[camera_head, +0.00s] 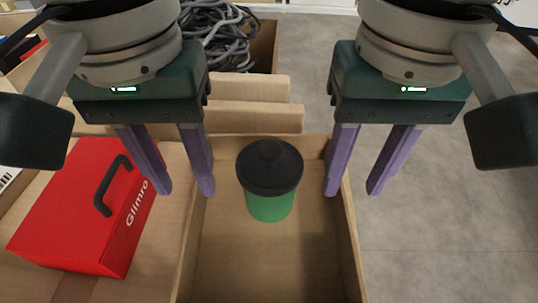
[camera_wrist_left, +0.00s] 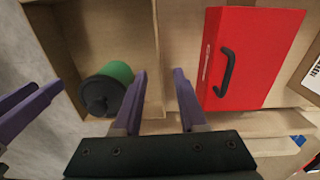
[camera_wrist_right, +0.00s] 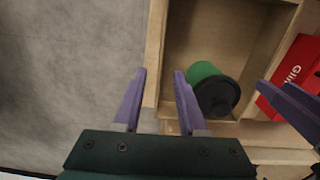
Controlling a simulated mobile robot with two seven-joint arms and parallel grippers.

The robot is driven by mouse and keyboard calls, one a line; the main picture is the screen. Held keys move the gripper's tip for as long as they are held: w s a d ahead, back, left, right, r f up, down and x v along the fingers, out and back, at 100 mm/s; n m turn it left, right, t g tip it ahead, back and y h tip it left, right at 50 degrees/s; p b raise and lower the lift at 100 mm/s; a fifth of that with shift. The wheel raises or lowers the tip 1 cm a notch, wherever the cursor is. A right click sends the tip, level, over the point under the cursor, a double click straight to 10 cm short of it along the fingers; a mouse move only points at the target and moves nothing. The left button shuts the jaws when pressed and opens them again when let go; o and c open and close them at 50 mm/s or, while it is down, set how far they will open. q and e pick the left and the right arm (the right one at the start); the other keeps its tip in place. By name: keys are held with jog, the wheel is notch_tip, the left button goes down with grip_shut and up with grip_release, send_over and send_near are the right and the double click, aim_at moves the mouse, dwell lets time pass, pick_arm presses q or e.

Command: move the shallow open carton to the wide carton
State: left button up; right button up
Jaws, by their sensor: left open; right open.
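The shallow open carton (camera_head: 312,262) lies in the middle foreground of the head view, with a green jar with a black lid (camera_head: 268,205) standing inside near its far end. My left gripper (camera_head: 186,191) is open, with its fingers on either side of the line of the carton's left wall. My right gripper (camera_head: 351,192) is open in the same way at the right wall. Both wrist views show a carton wall (camera_wrist_left: 157,50) (camera_wrist_right: 155,50) between the fingers. I cannot tell how far down the fingers reach. I cannot tell for certain which box is the wide carton.
A red box with a black handle (camera_head: 85,215) sits on cardboard just left of the shallow carton. Behind are cardboard flaps (camera_head: 255,118) and a carton (camera_head: 265,45) holding grey cables (camera_head: 218,35). Grey floor (camera_head: 445,235) is clear on the right.

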aim_at(192, 202)
pick_arm(q)
jog(key=shift+s+f, duration=0.1)
jog(key=shift+f, duration=3.05)
pick_arm(e)
jog(key=shift+s+f, duration=0.1)
jog(key=shift+f, duration=3.05)
pick_arm(q)
grip_shut()
pick_arm(e)
grip_shut()
